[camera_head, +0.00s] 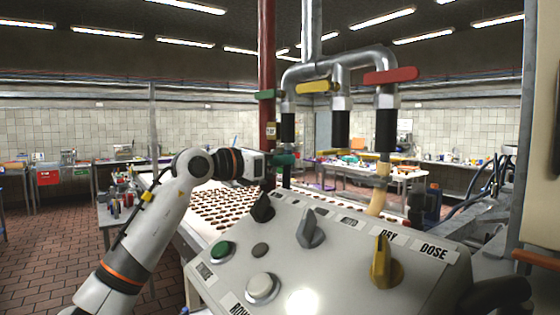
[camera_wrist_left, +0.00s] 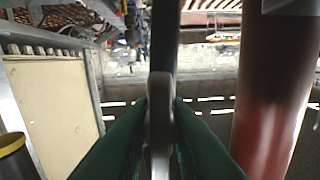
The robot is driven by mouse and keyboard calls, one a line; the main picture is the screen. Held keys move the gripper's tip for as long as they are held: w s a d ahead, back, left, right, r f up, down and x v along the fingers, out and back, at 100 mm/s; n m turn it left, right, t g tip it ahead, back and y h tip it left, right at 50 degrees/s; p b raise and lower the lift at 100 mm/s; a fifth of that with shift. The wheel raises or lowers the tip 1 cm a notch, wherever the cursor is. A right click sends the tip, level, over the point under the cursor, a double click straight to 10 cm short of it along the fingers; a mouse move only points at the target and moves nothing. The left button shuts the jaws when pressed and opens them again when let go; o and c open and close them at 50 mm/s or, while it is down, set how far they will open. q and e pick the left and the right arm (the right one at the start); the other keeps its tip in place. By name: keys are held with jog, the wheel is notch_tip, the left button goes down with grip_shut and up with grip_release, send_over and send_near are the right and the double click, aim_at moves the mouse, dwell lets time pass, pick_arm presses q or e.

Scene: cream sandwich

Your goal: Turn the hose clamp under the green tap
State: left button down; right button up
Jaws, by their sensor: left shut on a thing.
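The green tap handle (camera_head: 265,95) sits at the left end of the grey pipe. A black hose sleeve (camera_head: 288,128) hangs below it. My left gripper (camera_head: 285,160) reaches in from the left, its green fingers at the hose under that sleeve. In the left wrist view the gripper (camera_wrist_left: 160,115) is shut on the grey metal hose clamp (camera_wrist_left: 160,92), with the dark hose (camera_wrist_left: 165,35) running on beyond it. The clamp is hidden by the fingers in the head view. My right gripper is not in view.
A dark red post (camera_head: 267,45) stands close by the left gripper; it also shows in the wrist view (camera_wrist_left: 275,90). Yellow (camera_head: 313,87) and red (camera_head: 391,76) tap handles are to the right. A control panel (camera_head: 335,265) with knobs is in front, and a tray of brown biscuits (camera_head: 222,205) lies behind.

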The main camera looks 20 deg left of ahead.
pick_arm(q)
jog(key=m+b, duration=0.1)
jog(key=m, duration=0.4)
jog(key=shift+f+m, duration=0.1)
jog(key=shift+m, duration=0.3)
jog(key=m, duration=0.4)
jog(key=shift+s+d+m+b, duration=0.1)
jog(key=shift+d+m+b, duration=0.05)
jog(key=shift+m+b, duration=0.2)
jog(key=m, duration=0.3)
jog(key=shift+f, duration=0.15)
jog(key=shift+f+m, duration=0.1)
jog(key=shift+m, duration=1.85)
jog(key=c, duration=1.7)
grip_release()
jog(key=shift+o, duration=0.7)
jog(key=shift+s, duration=0.1)
